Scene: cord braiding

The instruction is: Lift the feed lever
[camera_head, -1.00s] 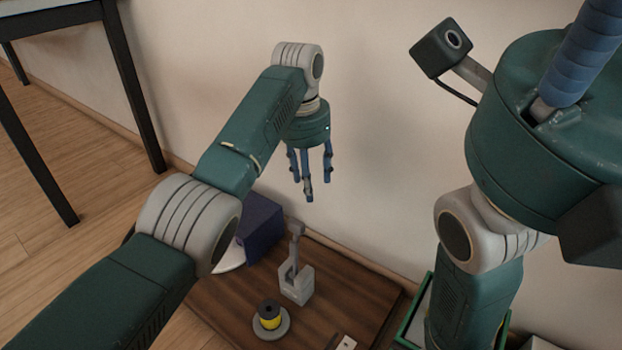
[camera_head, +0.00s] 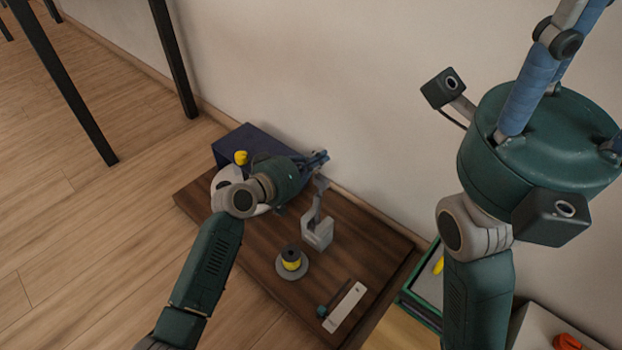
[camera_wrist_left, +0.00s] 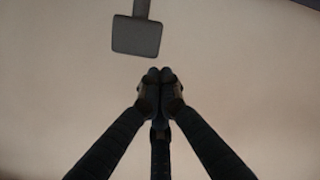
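The feed lever (camera_head: 318,203) is a grey arm with a flat paddle end, rising from a grey bracket (camera_head: 317,236) on the dark wooden board. My left gripper (camera_head: 322,157) is level with the lever's top, just behind and above its paddle end in the head view. In the left wrist view its fingertips (camera_wrist_left: 160,76) meet with nothing seen between them. A dark square paddle (camera_wrist_left: 137,37), seemingly the lever's end, shows beyond them, apart. My right gripper (camera_head: 545,70) is raised at the right, its blue fingers partly out of frame.
A dark blue box (camera_head: 243,139) stands behind my left wrist, close to the wall. A green-rimmed tray (camera_head: 421,311) lies at right.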

